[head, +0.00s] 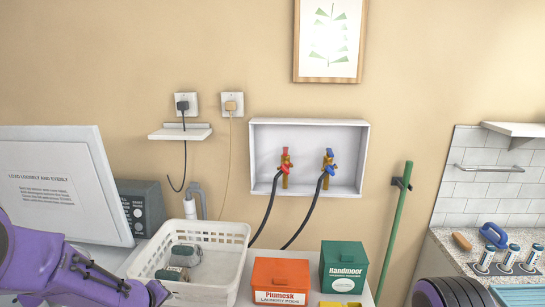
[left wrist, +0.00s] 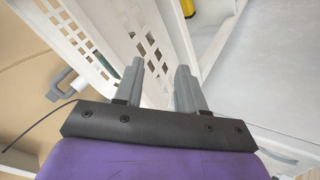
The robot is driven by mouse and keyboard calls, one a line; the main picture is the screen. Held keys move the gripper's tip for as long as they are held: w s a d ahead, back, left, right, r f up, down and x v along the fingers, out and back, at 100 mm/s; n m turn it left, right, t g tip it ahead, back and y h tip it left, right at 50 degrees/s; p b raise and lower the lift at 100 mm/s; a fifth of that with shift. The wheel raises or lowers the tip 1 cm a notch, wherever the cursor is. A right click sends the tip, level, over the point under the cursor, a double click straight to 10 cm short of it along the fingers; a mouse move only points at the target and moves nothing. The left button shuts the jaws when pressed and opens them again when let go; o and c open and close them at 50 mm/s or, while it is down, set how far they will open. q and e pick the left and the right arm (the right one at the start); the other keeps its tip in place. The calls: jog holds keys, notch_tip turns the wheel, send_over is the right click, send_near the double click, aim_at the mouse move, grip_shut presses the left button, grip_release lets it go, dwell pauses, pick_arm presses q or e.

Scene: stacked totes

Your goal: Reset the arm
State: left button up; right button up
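My purple left arm comes in at the lower left of the head view, in front of a white perforated basket (head: 225,262). Its gripper's fingers are not clearly visible there. In the left wrist view, my left gripper (left wrist: 158,75) has its two grey fingers apart. A white perforated wall (left wrist: 122,30), apparently the basket's, shows beside and beyond the fingers. I cannot tell whether they touch it. Nothing is clearly clamped between them. My right gripper is in neither view.
Grey-green items (head: 186,254) lie in the basket. An orange box (head: 280,280) and a green box (head: 342,267) stand to its right. A white panel with a notice (head: 62,180) stands at left. A recessed valve box (head: 262,150) with two hoses and a green pole (head: 395,225) are behind.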

pick_arm(q)
jog(key=s+a+f+m+y+b, duration=0.1)
jog(key=s+f+m+y+b, duration=0.3)
jog(key=s+f, duration=1.4)
jog(key=s+f+g+b, duration=0.2)
jog(key=s+f, duration=0.4)
jog(key=s, duration=0.2)
jog(key=s+f+g+h+b, duration=0.1)
jog(key=s+f+g+b, duration=0.1)
jog(key=s+f, duration=0.3)
jog(key=s, duration=0.4)
jog(key=shift+d+f+g, duration=0.25)
jog(key=shift+f+g, duration=0.05)
jog(key=shift+f, duration=0.1)
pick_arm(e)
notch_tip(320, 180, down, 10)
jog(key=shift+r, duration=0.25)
